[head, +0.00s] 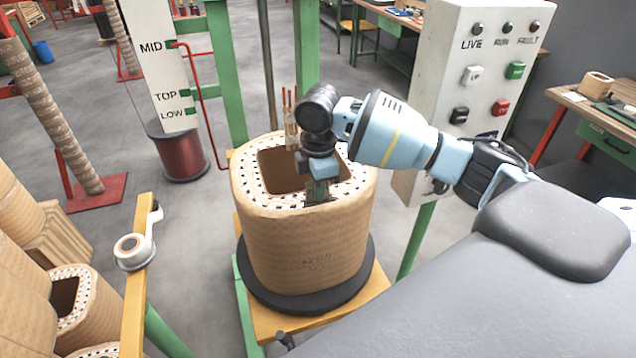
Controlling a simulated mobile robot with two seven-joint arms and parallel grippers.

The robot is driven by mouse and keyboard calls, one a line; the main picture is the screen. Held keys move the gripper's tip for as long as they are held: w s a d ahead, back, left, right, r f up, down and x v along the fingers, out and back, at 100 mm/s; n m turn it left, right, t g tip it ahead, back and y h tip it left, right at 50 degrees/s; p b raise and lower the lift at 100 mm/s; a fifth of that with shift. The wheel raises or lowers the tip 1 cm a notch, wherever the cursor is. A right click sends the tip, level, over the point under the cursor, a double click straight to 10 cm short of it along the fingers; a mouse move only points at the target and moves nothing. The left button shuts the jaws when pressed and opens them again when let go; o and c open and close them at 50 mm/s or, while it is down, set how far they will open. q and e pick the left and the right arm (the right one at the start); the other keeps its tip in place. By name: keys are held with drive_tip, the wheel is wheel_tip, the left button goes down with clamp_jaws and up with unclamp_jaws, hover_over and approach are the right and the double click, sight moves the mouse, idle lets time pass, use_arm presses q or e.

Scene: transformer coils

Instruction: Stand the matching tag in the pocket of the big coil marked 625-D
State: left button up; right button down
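A big tan coil (305,238) stands upright on a black round base on the yellow stand. Its top is a ring with dark spacers around a square opening. Faint dark marking shows on its front, too small to read. My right gripper (319,192) points down at the near inner edge of the coil's top, slightly right of the middle. Its fingertips are small and partly hidden by the wrist, so I cannot tell whether they are open or hold anything. I cannot make out a tag or the pocket. My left gripper is not in view.
A control box (478,75) with buttons stands right of the coil. A white panel (162,65) reads MID, TOP and LOW. A dark red wire spool (180,152) stands behind left. Smaller coils (90,305) stand lower left, beside a yellow post (138,270). Grey floor lies between.

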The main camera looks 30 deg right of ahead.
drive_tip(key=shift+f, duration=0.1)
drive_tip(key=c, duration=1.6)
unclamp_jaws()
drive_tip(key=shift+r, duration=3.95)
drive_tip(key=shift+f, duration=0.1)
